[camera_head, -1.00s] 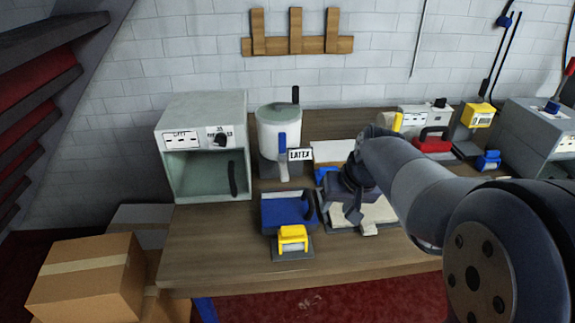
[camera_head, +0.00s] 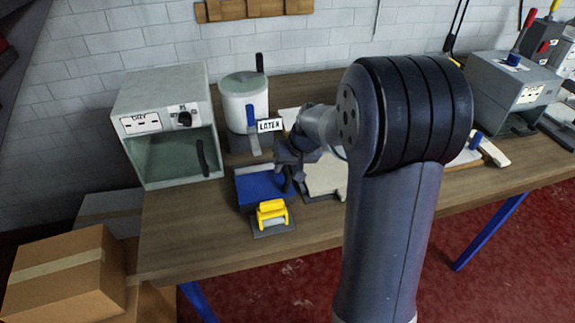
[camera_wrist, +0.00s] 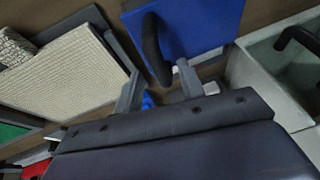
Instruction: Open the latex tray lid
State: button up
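The latex tray's blue lid (camera_head: 258,187) is shut flat, beside the rug piece on the bench. Its black curved handle (camera_wrist: 154,50) stands at the lid's edge in the wrist view, and the blue lid (camera_wrist: 208,30) fills the top middle there. My gripper (camera_head: 287,174) is at the lid's right side in the head view, partly covering the handle. In the wrist view my gripper (camera_wrist: 160,86) has its two fingers apart, with the handle's lower end close to the gap between them. I cannot tell whether they touch it.
A white pot (camera_head: 240,105) with a LATEX sign (camera_head: 269,125) stands behind the tray. A grey dryer box (camera_head: 165,130) is at left. A yellow roller (camera_head: 272,211) sits in front. The beige rug piece (camera_head: 325,175) lies right. Cardboard boxes (camera_head: 62,270) stand at the lower left.

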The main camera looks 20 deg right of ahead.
jog(key=shift+w+f, duration=0.1)
jog(key=shift+f, duration=0.2)
jog(key=shift+c, duration=0.4)
grip_shut()
